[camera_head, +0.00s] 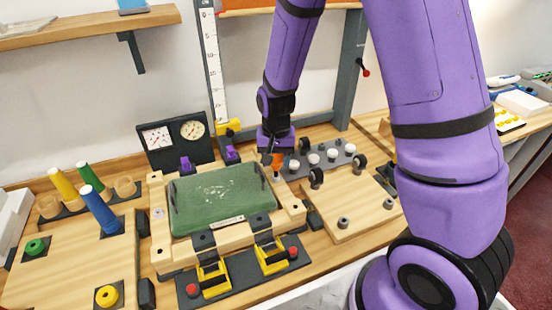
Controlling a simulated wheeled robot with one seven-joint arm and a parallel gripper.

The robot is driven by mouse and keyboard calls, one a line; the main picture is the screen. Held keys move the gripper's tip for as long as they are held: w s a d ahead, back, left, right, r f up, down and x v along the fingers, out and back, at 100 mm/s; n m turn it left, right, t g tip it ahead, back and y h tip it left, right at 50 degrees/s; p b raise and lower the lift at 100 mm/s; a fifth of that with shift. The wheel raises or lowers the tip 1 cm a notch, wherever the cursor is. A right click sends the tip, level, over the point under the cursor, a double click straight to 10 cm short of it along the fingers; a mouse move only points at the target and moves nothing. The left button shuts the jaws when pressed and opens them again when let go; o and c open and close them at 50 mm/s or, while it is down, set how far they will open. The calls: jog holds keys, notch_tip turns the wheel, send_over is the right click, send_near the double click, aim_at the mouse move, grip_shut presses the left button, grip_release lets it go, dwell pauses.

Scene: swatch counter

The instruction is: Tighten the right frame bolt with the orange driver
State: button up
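My gripper (276,148) points down behind the right end of the wooden frame (287,194). The orange driver (278,160) is upright between its dark fingers, which appear closed on the handle. The driver's lower end is near the frame's upper right corner; I cannot tell whether its tip touches anything. The frame surrounds a green pad (222,197). A dark round fitting (297,206) shows on the frame's right side. The right frame bolt cannot be made out clearly, and the driver may hide it.
Two yellow-handled clamps (213,280) stand before the frame. A wooden board with dark knobs (350,205) is at right. Colored cones (97,208) stand at left. Twin gauges (176,138) and a ruler post (212,70) stand behind. My purple arm covers the right side.

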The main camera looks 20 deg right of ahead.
jog(key=n, duration=0.6)
jog(key=shift+d+n, duration=0.1)
jog(key=shift+n, duration=0.2)
jog(key=n, duration=0.7)
jog(key=shift+d, duration=0.1)
jog(key=shift+n, duration=0.7)
jog(key=n, duration=0.4)
jog(key=shift+w+n, duration=0.1)
jog(key=shift+n, duration=0.3)
jog(key=n, duration=0.6)
jog(key=shift+w+n, duration=0.1)
jog(key=shift+n, duration=0.2)
